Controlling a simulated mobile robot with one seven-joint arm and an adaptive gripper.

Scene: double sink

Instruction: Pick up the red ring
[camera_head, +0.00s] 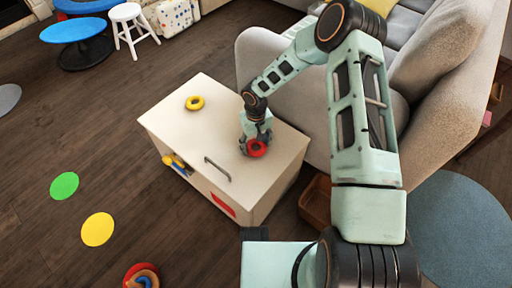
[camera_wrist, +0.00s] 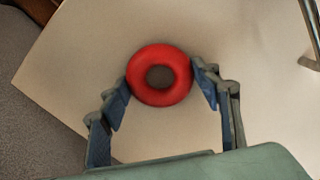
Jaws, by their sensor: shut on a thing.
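The red ring (camera_head: 257,148) is at my gripper, over the right part of the cream cabinet's top. It also shows in the wrist view (camera_wrist: 160,52), a round red ring with a dark centre hole. My gripper (camera_head: 250,146) points down over the cabinet top. In the wrist view its two blue-padded fingers (camera_wrist: 163,80) press against the ring's left and right sides, so it is shut on the ring. I cannot tell whether the ring touches the cabinet top or is slightly above it.
The cream cabinet (camera_head: 190,125) has a yellow ring (camera_head: 195,103) near its far left and a handle (camera_head: 217,168) near its front edge. A grey sofa (camera_head: 262,72) stands close behind. A brown wooden box (camera_head: 316,203) is on the floor at right.

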